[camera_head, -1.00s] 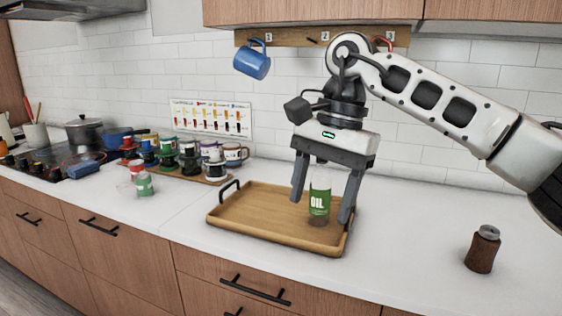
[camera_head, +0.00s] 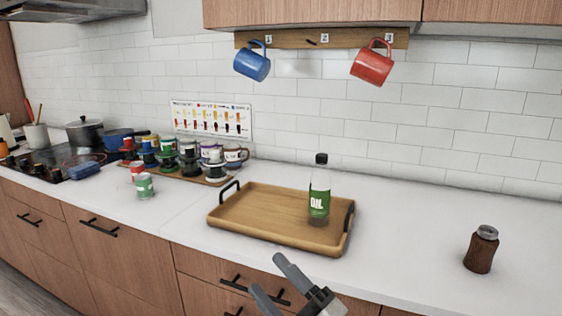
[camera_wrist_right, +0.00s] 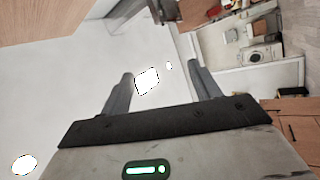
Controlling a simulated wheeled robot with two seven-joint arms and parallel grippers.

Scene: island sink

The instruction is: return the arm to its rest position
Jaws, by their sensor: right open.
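My right gripper (camera_head: 272,281) shows at the bottom of the head view, low in front of the counter's drawers. Its two fingers are apart with nothing between them. In the wrist view the right gripper (camera_wrist_right: 160,82) is also open and empty, with a pale ceiling and a distant part of the room beyond the fingers. The oil bottle (camera_head: 319,201), with a green label and black cap, stands upright on the wooden tray (camera_head: 262,231), apart from the gripper. My left gripper is not in view.
A blue mug (camera_head: 252,64) and a red mug (camera_head: 371,67) hang from the wall rack (camera_head: 320,40). A brown shaker (camera_head: 481,250) stands at the right on the counter (camera_head: 410,245). Stacked cups (camera_head: 190,160) and cans (camera_head: 145,185) stand at the left.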

